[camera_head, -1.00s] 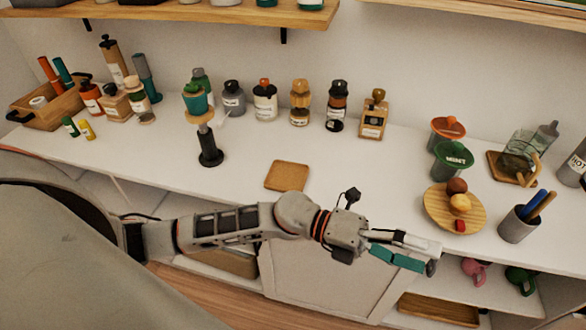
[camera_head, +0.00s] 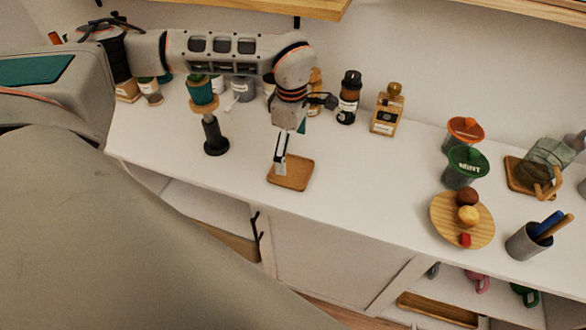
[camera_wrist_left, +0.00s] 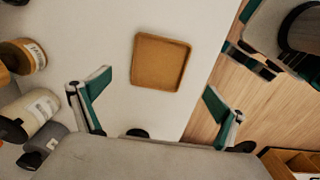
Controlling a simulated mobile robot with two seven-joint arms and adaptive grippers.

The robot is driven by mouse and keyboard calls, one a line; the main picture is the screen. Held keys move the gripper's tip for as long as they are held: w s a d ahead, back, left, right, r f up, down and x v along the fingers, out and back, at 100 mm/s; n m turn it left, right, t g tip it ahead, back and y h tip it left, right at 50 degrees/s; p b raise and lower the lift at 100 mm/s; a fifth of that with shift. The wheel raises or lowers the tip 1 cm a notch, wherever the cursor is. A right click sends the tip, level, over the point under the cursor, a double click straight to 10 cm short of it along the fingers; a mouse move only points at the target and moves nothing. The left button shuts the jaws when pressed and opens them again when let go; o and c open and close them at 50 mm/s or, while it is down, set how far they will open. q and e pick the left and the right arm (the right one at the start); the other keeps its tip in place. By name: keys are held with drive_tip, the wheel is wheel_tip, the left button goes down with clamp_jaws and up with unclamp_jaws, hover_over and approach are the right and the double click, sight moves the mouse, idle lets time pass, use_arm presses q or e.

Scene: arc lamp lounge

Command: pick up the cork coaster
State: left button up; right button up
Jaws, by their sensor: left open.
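The cork coaster (camera_head: 297,175) is a flat, square, tan-brown piece with a low raised rim. It lies flat on the white counter near its front edge. My left gripper (camera_head: 281,160) points down over the coaster's left part in the head view and hides that part. In the left wrist view the coaster (camera_wrist_left: 160,62) lies ahead, between the lines of the two spread, teal-padded fingers of my left gripper (camera_wrist_left: 158,98). The gripper is open and empty, and the coaster is clear of the fingers. My right gripper is not in view.
Bottles, including a dark one (camera_head: 348,98), line the back. A round wooden plate with food (camera_head: 440,212) and a grey pen cup (camera_head: 525,243) stand right. The counter between coaster and plate is clear.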

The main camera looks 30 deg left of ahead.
sight(291, 172)
use_arm(q)
wheel_tip(291, 172, down, 7)
drive_tip(key=shift+a+f+p, duration=0.1)
drive_tip(key=shift+p, duration=0.2)
drive_tip(key=c, duration=1.2)
